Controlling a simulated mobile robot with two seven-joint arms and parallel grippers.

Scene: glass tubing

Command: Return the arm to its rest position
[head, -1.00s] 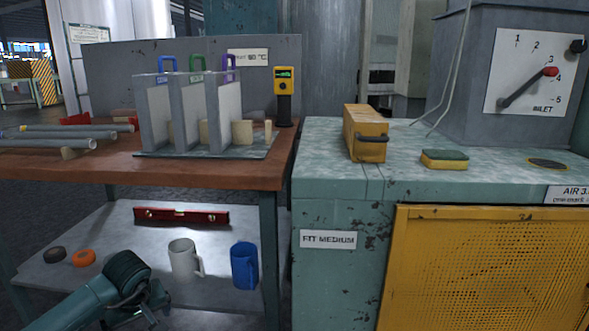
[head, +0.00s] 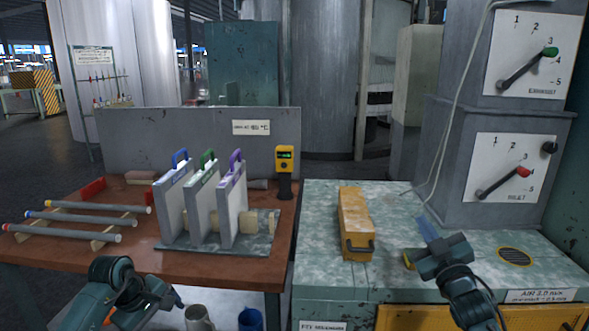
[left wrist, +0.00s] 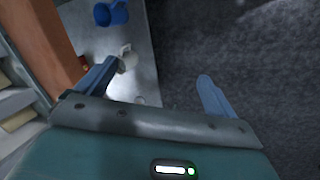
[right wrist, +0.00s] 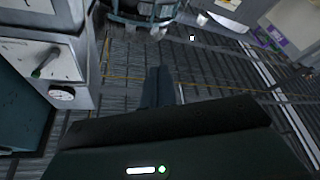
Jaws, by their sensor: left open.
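My left gripper (head: 165,302) is low at the front of the brown bench in the head view. Its two blue fingers stand apart with nothing between them in the left wrist view (left wrist: 158,78). My right gripper (head: 428,230) is over the right part of the green counter (head: 318,225) in the head view. Its blue fingers lie together in the right wrist view (right wrist: 160,88), and no held thing shows there. The right gripper hides most of the yellow-edged sponge (head: 407,260) in the head view.
Several glass tubes (head: 85,219) lie on wooden supports on the brown bench (head: 150,262). A rack of upright panels (head: 202,205) and a yellow meter (head: 285,160) stand beside them. A yellow case (head: 354,222) sits on the counter. A dial cabinet (head: 455,185) rises behind. Mugs (head: 250,319) are below the bench.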

